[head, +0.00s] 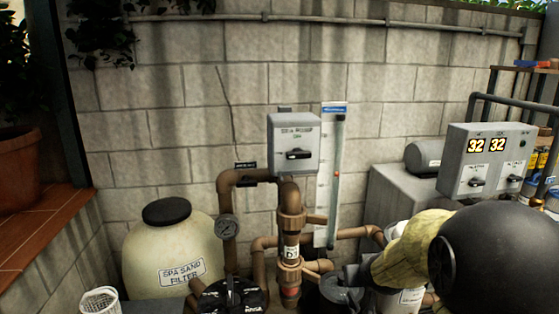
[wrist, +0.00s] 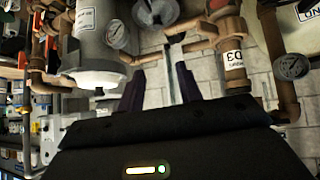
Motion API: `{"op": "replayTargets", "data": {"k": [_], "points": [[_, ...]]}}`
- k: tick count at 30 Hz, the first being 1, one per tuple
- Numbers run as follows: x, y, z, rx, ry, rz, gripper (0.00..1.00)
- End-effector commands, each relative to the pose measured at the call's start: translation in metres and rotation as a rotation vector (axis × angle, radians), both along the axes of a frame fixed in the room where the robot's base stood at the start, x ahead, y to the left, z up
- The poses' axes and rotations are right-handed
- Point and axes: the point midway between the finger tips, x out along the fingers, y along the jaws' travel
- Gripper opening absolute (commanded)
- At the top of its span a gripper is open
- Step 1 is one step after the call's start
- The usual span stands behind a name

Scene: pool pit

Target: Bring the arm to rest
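My arm (head: 490,258) shows in the head view as a large dark rounded link at the lower right, in front of the pipework and the grey control box. My gripper (wrist: 161,82) shows in the wrist view with its two dark fingers spread apart. Nothing is held between them; pale block surface and a thin strip show through the gap. Pipes and a gauge lie beyond the fingers on both sides. I cannot tell whether the fingers touch any of them. In the head view the fingertips cannot be made out clearly.
A sand filter (head: 170,245), brown pipes (head: 226,195) with a pressure gauge (head: 228,228), and a grey switch box (head: 293,143) stand before the block wall. A control box (head: 486,160) reading 32 and 32 is at right. A planter (head: 17,185) sits on the left ledge.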

Motion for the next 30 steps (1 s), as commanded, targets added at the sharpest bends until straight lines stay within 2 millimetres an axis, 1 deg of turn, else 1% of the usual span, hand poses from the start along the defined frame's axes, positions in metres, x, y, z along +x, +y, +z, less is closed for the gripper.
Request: {"op": "replayTargets", "data": {"k": [1, 2, 3, 5, 6, 9, 12, 15, 30], "points": [[-0.030, 0.008, -0.009, 0.003, 0.080, -0.008, 0.35], [-0.047, 0.012, -0.016, 0.005, 0.128, -0.013, 0.35], [-0.070, 0.017, -0.023, 0.011, 0.192, -0.017, 0.35], [-0.104, 0.026, -0.034, 0.018, 0.286, -0.018, 0.35], [-0.126, 0.031, -0.040, 0.026, 0.345, -0.018, 0.35], [-0.172, 0.042, -0.051, 0.044, 0.467, -0.011, 0.35], [-0.198, 0.049, -0.056, 0.057, 0.535, -0.006, 0.35], [-0.207, 0.051, -0.059, 0.061, 0.559, -0.003, 0.35], [-0.205, 0.050, -0.058, 0.060, 0.555, -0.005, 0.35]]}}
